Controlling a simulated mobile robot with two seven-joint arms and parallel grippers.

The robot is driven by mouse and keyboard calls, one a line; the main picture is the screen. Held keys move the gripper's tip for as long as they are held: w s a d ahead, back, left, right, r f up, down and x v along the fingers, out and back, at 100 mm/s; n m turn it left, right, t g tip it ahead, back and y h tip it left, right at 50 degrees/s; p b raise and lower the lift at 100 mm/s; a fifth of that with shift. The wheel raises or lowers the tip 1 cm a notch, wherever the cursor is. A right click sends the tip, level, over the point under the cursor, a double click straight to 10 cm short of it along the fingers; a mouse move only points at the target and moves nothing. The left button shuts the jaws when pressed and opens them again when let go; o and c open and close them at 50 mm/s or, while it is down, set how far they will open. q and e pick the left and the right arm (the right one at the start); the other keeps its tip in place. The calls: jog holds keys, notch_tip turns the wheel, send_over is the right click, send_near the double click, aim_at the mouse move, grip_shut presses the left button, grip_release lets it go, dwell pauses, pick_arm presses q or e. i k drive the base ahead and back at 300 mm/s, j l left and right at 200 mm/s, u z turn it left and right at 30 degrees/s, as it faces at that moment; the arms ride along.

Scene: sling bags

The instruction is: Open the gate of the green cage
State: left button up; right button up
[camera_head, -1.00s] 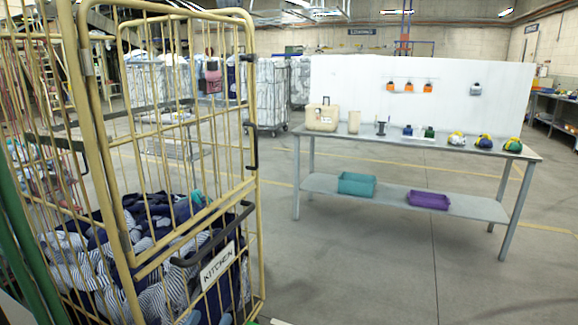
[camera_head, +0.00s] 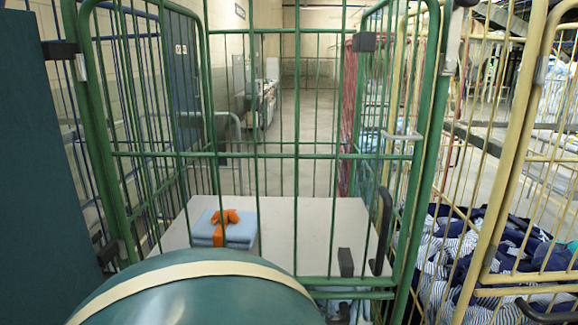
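The green cage (camera_head: 428,110) fills the middle of the head view, directly in front of me. A barred green front (camera_head: 270,155) spans between its two upright sides and looks closed. A black handle (camera_head: 382,230) is at the right of this front, with a small black block (camera_head: 345,262) low beside it. Inside, a folded light blue cloth (camera_head: 235,232) with an orange item (camera_head: 224,217) on it lies on a pale shelf (camera_head: 310,225). A large round teal shape with a cream band hides the lower left of the cage. Neither gripper is in view.
A yellow cage (camera_head: 510,150) stands close on the right, holding blue and striped laundry (camera_head: 455,260). A dark teal panel (camera_head: 30,170) is close at the left. A blue barred cage (camera_head: 60,95) is behind it. Open floor shows beyond the green cage.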

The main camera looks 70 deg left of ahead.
aim_at(85, 64)
jog(key=k+j+u, duration=0.15)
jog(key=u, duration=2.05)
